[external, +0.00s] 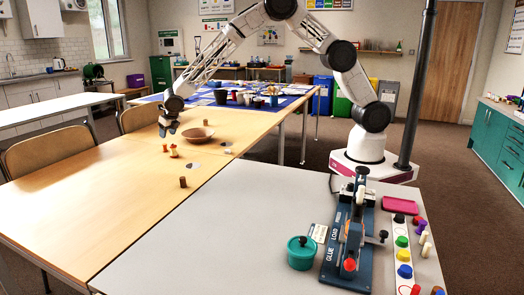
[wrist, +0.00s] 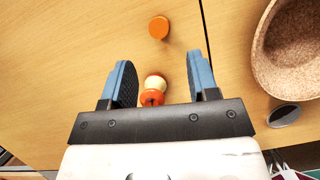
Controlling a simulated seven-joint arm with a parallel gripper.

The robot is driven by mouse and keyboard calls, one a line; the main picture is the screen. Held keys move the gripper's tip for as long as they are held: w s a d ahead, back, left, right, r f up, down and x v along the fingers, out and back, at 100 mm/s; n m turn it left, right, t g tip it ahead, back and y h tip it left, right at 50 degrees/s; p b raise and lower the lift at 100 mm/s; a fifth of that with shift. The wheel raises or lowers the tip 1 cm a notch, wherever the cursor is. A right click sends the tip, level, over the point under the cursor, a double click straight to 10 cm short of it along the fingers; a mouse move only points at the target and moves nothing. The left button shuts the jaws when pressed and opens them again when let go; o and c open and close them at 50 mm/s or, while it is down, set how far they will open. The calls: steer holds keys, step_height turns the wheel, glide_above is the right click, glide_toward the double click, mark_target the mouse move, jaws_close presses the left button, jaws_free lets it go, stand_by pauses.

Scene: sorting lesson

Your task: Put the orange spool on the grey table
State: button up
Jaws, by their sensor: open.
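The orange spool (external: 173,151), with a pale cream middle, stands on the wooden table. It also shows in the wrist view (wrist: 154,88), low in the gap between my gripper's fingers, with clear space on both sides. My gripper (external: 168,132) is open and empty, above the wooden table near the spool; its blue fingers (wrist: 159,66) are spread in the wrist view. The grey table (external: 255,225) is at the front right in the external view, adjoining the wooden table.
A brown bowl (external: 198,133) is close by, on the right in the wrist view (wrist: 262,70). A brown cylinder (external: 183,182) and a shiny disc (wrist: 284,115) lie near. The grey table carries a blue press (external: 345,250), a teal pot (external: 301,258) and coloured pegs; its left part is clear.

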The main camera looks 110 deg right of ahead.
mark_target(165, 146)
steer(key=shift+w+d+f, duration=0.15)
steer(key=shift+d+f, duration=0.15)
steer(key=shift+f, duration=0.15)
steer(key=shift+x, duration=1.25)
steer(key=shift+f, duration=0.15)
steer(key=shift+x, duration=2.5)
jaws_close()
